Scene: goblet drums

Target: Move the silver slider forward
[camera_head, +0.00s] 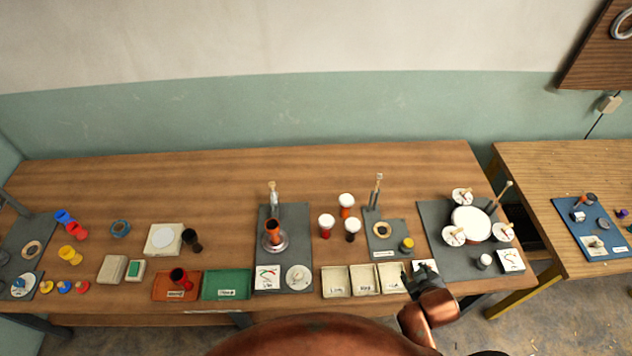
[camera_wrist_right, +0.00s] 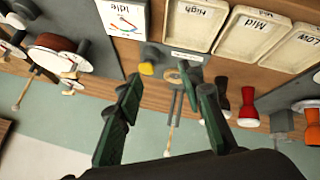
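A silver upright piece with a wooden top (camera_head: 274,197), which looks like the silver slider, stands at the back of a dark grey board (camera_head: 299,222) left of centre in the head view. On that board, an orange goblet drum (camera_head: 273,229) stands on a silver round base (camera_head: 275,246). My right gripper (camera_head: 415,269) is at the front of the table, well right of this board. In the right wrist view, its green-black fingers (camera_wrist_right: 165,93) are apart with nothing between them. I cannot make out the slider there. My left gripper is not in view.
Three cream trays (camera_head: 335,283) lie between the slider's board and my right gripper. Goblet drums (camera_head: 326,224) and a smaller board (camera_head: 384,227) with upright rods stand behind them. A drum-kit board (camera_head: 432,229) lies right. The back of the table is clear.

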